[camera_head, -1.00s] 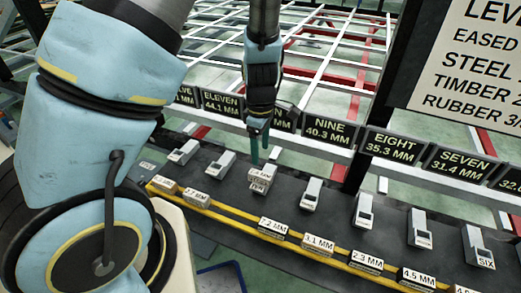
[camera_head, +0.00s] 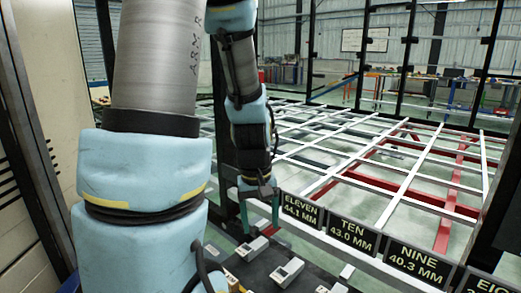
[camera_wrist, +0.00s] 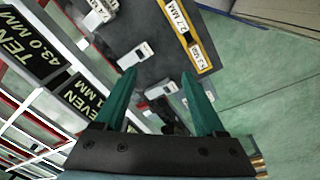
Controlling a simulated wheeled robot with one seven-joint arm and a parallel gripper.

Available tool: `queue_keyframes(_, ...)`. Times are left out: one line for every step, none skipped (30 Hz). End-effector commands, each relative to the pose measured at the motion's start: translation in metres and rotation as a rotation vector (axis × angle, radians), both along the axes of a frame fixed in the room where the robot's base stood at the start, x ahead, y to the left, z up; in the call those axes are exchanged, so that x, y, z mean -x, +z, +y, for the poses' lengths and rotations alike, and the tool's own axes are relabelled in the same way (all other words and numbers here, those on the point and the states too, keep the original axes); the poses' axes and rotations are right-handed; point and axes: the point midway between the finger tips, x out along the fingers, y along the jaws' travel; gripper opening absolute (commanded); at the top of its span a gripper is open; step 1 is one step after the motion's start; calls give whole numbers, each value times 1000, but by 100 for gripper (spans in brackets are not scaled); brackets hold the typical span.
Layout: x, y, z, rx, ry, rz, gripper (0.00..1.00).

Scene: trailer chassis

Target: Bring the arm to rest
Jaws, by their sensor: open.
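My arm, in light blue covers and grey links, fills the left and middle of the head view and reaches down over the dark shelf (camera_head: 262,272). My gripper (camera_head: 260,226) hangs fingers down just left of the ELEVEN sign (camera_head: 301,211). In the wrist view my gripper (camera_wrist: 159,73) shows two green fingers spread apart with nothing held. A small white-grey block (camera_wrist: 160,90) shows beyond the fingers, between them in the picture; it looks apart from them. The exact height above the shelf is hard to tell.
More blocks (camera_head: 286,273) stand in a row on the shelf. Signs TEN (camera_head: 353,236) and NINE (camera_head: 418,261) line its back edge. A white and red frame (camera_head: 400,180) lies behind. A dark post (camera_head: 228,150) stands close behind my arm.

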Motion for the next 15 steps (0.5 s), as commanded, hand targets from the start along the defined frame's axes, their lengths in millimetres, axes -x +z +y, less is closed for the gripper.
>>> queue_keyframes(1,7,13,-7,-31,-18,72)
queue_keyframes(3,10,20,-13,-55,-25,72)
queue_keyframes(5,14,28,-21,-84,-34,72)
queue_keyframes(6,16,34,-28,-106,-41,72)
queue_keyframes(7,19,39,-35,-126,-49,72)
queue_keyframes(10,22,47,-45,-152,-57,72)
queue_keyframes(11,24,52,-53,-172,-62,72)
queue_keyframes(13,27,58,-61,-192,-69,72)
queue_keyframes(15,30,65,-72,-216,-76,72)
queue_keyframes(17,32,70,-81,-234,-82,72)
queue_keyframes(17,40,70,-83,-244,-82,72)
queue_keyframes(17,50,68,-81,-244,-80,72)
queue_keyframes(17,55,68,-81,-243,-79,72)
queue_keyframes(17,60,68,-81,-243,-79,72)
queue_keyframes(17,66,68,-81,-242,-79,72)
